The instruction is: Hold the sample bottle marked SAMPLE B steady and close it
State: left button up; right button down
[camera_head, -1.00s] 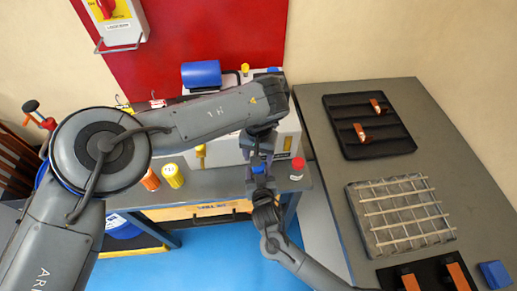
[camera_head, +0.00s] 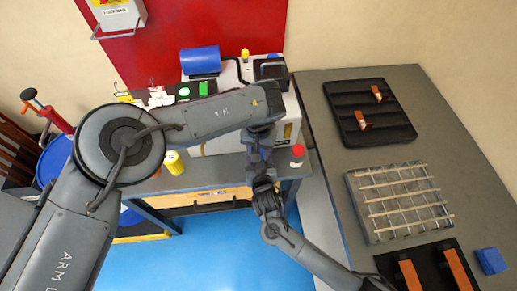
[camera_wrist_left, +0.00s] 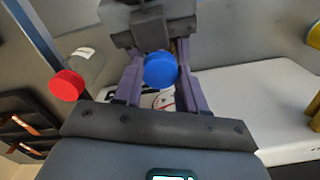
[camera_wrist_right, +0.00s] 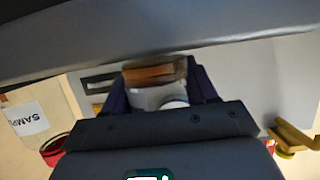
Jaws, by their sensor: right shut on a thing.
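My right gripper (camera_head: 262,178) reaches up from the lower right. It is shut on a sample bottle (camera_wrist_right: 155,92) with amber contents and a pale lower part, between its fingers in the right wrist view. No readable marking shows on this bottle. My left gripper (camera_head: 260,143) comes from above, almost meeting the right one. In the left wrist view a blue cap (camera_wrist_left: 160,70) lies between the left fingers, which look apart with small gaps beside it. Whether the cap sits on the bottle is hidden. A red-capped bottle (camera_head: 297,155) stands on the bench to the right.
A pale machine (camera_head: 232,72) with a blue roll (camera_head: 200,60) stands behind the grippers. A yellow-capped container (camera_head: 173,163) is on the bench at left. The grey table (camera_head: 330,130) on the right holds a black tray (camera_head: 350,125), a wire rack (camera_head: 352,190) and a blue block (camera_head: 491,261).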

pick_arm(q)
jog(key=shift+c, duration=1.1)
jog(key=o, duration=1)
jog(key=shift+c, duration=0.2)
jog(key=shift+r, duration=2.25)
jog(key=shift+c, duration=0.4)
